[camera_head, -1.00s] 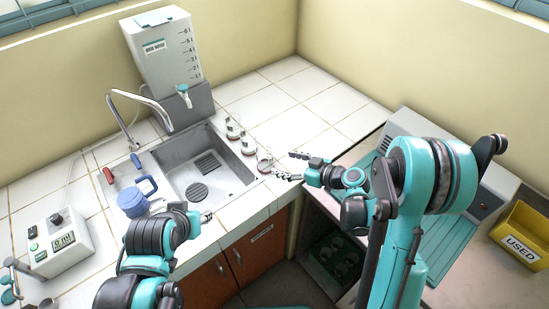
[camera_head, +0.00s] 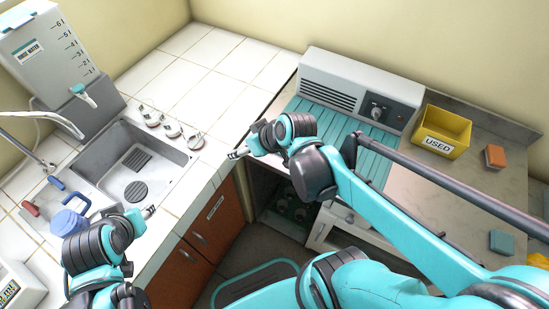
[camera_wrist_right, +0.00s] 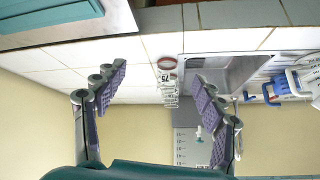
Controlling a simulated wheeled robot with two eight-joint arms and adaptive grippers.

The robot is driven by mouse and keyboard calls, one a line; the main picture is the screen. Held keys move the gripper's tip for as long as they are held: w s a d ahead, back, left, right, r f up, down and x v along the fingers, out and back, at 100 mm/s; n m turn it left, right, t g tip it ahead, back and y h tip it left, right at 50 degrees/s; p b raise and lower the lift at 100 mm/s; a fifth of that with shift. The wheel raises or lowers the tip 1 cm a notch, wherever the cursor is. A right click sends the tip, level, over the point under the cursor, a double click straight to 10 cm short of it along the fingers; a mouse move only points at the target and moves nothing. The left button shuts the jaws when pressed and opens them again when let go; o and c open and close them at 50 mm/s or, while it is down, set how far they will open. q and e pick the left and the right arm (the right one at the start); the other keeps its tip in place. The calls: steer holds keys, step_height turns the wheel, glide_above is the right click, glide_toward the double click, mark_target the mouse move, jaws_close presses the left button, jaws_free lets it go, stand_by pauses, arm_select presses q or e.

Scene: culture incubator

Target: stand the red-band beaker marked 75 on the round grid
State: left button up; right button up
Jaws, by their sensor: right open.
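The beaker marked 75 (camera_wrist_right: 167,75) has a red band and shows in the right wrist view, ahead of and between my fingers but not touched. It appears to be the nearest of the row of beakers beside the sink in the head view (camera_head: 196,140). My right gripper (camera_head: 238,153) is open and empty, to the right of that beaker; its spread fingers show in the wrist view (camera_wrist_right: 158,88). The round grid (camera_head: 136,191) lies on the sink floor, with nothing on it. My left gripper (camera_head: 150,212) is by the sink's front edge; its finger opening is unclear.
Other beakers (camera_head: 151,117) stand farther along the counter. The sink (camera_head: 175,178) also has a square grid (camera_head: 137,157). A blue-lidded jug (camera_head: 68,222) stands left of the sink. A yellow USED bin (camera_head: 442,132) and a grey device (camera_head: 360,88) are on the right bench.

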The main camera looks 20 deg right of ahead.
steer(key=s+d+r+m+h, duration=0.1)
steer(key=s+d+m+h, duration=0.2)
steer(key=s+d, duration=0.2)
steer(key=s, duration=0.3)
steer(key=shift+s+r, duration=0.15)
steer(key=shift+r, duration=0.1)
stand_by(0.8)
